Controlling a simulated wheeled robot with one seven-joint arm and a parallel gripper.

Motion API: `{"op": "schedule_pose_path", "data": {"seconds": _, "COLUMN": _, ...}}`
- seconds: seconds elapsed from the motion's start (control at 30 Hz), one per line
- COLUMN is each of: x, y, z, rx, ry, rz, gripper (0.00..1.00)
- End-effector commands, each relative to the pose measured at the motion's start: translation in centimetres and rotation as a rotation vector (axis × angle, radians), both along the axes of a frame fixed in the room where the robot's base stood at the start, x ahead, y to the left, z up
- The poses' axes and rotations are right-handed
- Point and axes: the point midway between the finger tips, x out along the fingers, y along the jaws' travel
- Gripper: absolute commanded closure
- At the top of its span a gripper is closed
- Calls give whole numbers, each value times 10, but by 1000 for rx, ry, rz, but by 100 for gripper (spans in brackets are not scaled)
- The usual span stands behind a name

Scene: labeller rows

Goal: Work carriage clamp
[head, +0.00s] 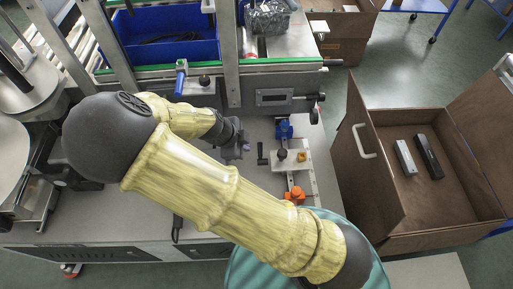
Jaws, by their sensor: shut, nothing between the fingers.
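A small carriage with a pale plate (292,165) sits on the machine table, in the middle of the head view. A black knob (282,154) stands on the plate, and a black crank handle (262,155) sticks out at its left. A blue part (284,129) is behind the plate and an orange knob (294,195) is in front of it. I cannot tell which of these is the clamp. My gripper (243,148) is shut and empty, just left of the crank handle, with a small gap showing. My arm hides the table in front of it.
A blue-handled lever (181,78) and a blue bin (165,38) are at the back left. A brown open box (400,235) holding a grey block (405,157) and a black block (429,157) stands at the right. Metal posts rise behind my arm.

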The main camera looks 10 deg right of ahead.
Motion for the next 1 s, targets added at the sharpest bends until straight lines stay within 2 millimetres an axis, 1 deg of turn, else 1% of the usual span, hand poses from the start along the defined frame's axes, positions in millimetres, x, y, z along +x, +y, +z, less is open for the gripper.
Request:
{"op": "schedule_pose_path", "data": {"seconds": 0.03, "x": 1, "y": -4, "z": -9, "rx": -1, "ry": 2, "rz": -3, "gripper": 100}}
{"op": "schedule_pose_path", "data": {"seconds": 0.5, "x": 20, "y": -36, "z": -78, "rx": -1, "ry": 3, "rz": -4, "gripper": 100}}
{"op": "schedule_pose_path", "data": {"seconds": 0.6, "x": 34, "y": -39, "z": -87, "rx": 1, "ry": 1, "rz": -2, "gripper": 100}}
{"op": "schedule_pose_path", "data": {"seconds": 0.73, "x": 45, "y": -42, "z": -96, "rx": 1, "ry": 0, "rz": -2, "gripper": 100}}
{"op": "schedule_pose_path", "data": {"seconds": 1.0, "x": 50, "y": -43, "z": -100, "rx": 0, "ry": 1, "rz": 1, "gripper": 100}}
